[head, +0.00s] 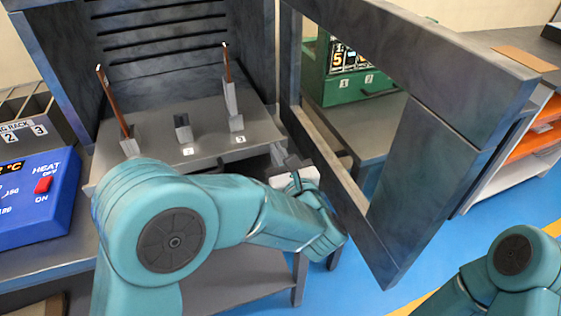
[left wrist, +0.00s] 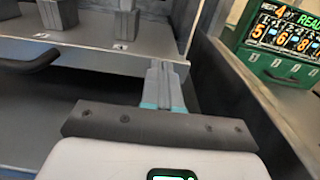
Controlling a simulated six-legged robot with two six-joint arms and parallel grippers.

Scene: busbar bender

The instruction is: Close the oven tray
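The oven tray (head: 160,131) is a grey slab pulled out of the oven (head: 150,52). Copper bars (head: 114,103) stand upright in its left and right holders, slightly tilted; the middle holder (head: 183,127) is empty. My left gripper (head: 283,160) is at the tray's front right corner. In the left wrist view its fingers (left wrist: 164,82) lie together, with nothing visible between them, by the tray's front edge (left wrist: 90,55). I cannot tell whether they touch it. A dark tray handle (left wrist: 30,63) shows at left there. My left arm hides much of the tray front. My right gripper is out of view.
The oven door (head: 408,150) with a window stands open just right of my left gripper. A blue heat control box (head: 35,195) and a rack (head: 25,125) are at left. A green box (head: 350,75) with a display is behind the door. Shelves (head: 525,140) stand at right.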

